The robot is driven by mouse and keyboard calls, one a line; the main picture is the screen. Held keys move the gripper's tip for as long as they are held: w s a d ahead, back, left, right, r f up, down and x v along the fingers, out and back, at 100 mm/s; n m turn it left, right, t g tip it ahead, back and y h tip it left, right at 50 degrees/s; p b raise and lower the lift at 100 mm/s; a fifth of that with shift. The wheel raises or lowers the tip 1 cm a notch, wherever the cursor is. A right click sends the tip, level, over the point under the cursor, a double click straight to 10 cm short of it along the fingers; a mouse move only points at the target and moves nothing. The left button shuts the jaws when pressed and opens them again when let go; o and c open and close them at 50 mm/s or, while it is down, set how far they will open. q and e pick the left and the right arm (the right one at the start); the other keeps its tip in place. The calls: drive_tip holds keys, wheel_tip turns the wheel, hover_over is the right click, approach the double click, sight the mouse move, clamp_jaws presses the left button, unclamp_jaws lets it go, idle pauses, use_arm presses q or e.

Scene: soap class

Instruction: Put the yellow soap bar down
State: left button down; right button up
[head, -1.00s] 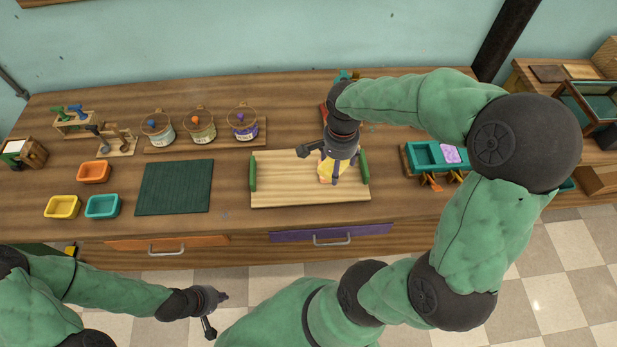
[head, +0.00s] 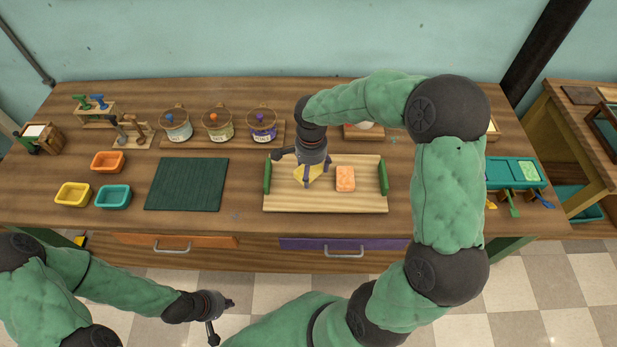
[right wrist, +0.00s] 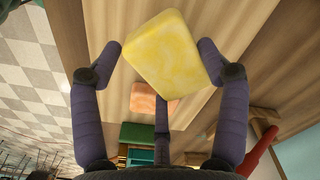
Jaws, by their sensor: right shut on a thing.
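The yellow soap bar (head: 314,174) is between the fingers of my right gripper (head: 308,177), over the left half of a pale wooden tray (head: 325,204) with green handles. In the right wrist view the yellow soap bar (right wrist: 163,50) is tilted between the purple fingers. I cannot tell if it touches the tray. An orange soap bar (head: 345,179) lies on the tray just right of my right gripper; it also shows in the right wrist view (right wrist: 146,99). My left gripper (head: 222,318) has its fingers spread, empty, in front of the counter.
A dark green mat (head: 187,184) lies left of the tray. Orange, yellow and teal dishes (head: 114,197) stand further left. Labelled jars (head: 219,125) stand on a board behind. A teal holder (head: 514,172) is at the right. The tray's front strip is bare.

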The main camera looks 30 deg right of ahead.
drive_tip(key=shift+w+a+f, duration=0.1)
drive_tip(key=shift+w+f, duration=0.05)
drive_tip(key=shift+f, duration=0.05)
drive_tip(key=f, duration=0.1)
drive_tip(key=f+b, duration=0.1)
drive_tip(key=f, duration=0.1)
drive_tip(key=shift+w+a+f, duration=0.1)
drive_tip(key=shift+w+f, duration=0.15)
drive_tip(key=shift+f, duration=0.1)
drive_tip(key=shift+r, duration=0.1)
drive_tip(key=shift+f, duration=0.2)
drive_tip(key=o, duration=1.2)
drive_tip(key=shift+r, duration=0.1)
